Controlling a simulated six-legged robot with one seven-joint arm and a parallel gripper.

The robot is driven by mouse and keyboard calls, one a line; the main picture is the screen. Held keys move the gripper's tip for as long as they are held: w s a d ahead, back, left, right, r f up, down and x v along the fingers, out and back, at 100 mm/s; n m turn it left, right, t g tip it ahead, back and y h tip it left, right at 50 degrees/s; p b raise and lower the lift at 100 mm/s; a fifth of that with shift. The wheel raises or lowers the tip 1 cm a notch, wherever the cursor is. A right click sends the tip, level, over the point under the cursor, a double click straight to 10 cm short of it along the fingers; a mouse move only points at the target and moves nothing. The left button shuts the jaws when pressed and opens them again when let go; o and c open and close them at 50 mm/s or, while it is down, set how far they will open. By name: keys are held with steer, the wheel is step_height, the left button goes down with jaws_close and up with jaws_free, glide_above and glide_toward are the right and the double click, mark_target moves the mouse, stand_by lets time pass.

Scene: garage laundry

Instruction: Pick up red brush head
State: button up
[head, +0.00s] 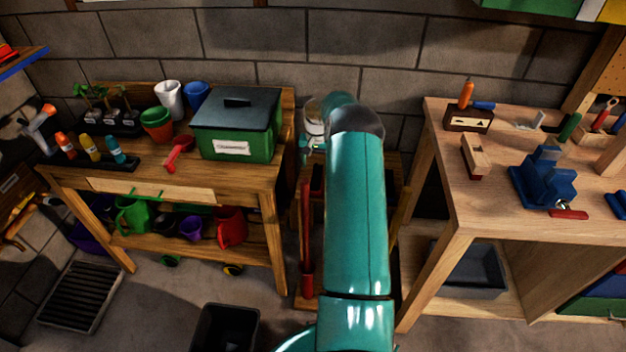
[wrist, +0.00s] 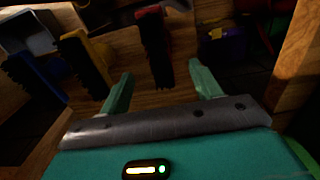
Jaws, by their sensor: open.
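The red brush head (wrist: 181,38) shows in the wrist view near the top middle, with a red back and dark bristles along its left side. It stands on a wooden surface. My gripper (wrist: 160,69) is open, its two teal fingers apart. The near end of the brush head shows in the gap between the fingers, and I cannot tell how deep between them it reaches. In the head view my teal arm reaches over the space between the two benches, and the gripper and the brush head are hidden there.
A yellow brush head (wrist: 100,52) and a blue brush head (wrist: 48,72) stand left of the red one. A grey bin (wrist: 27,32) is at upper left, a purple container (wrist: 225,45) at right. Benches flank my arm: one with a green box (head: 235,140), one with a blue vise (head: 543,182).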

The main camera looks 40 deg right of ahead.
mark_target(317, 175)
steer(key=f, duration=0.4)
steer(key=shift+s+f, duration=0.25)
step_height(317, 175, down, 4)
steer(key=shift+w+f, duration=0.1)
steer(key=shift+f, duration=0.05)
steer(key=c, duration=1)
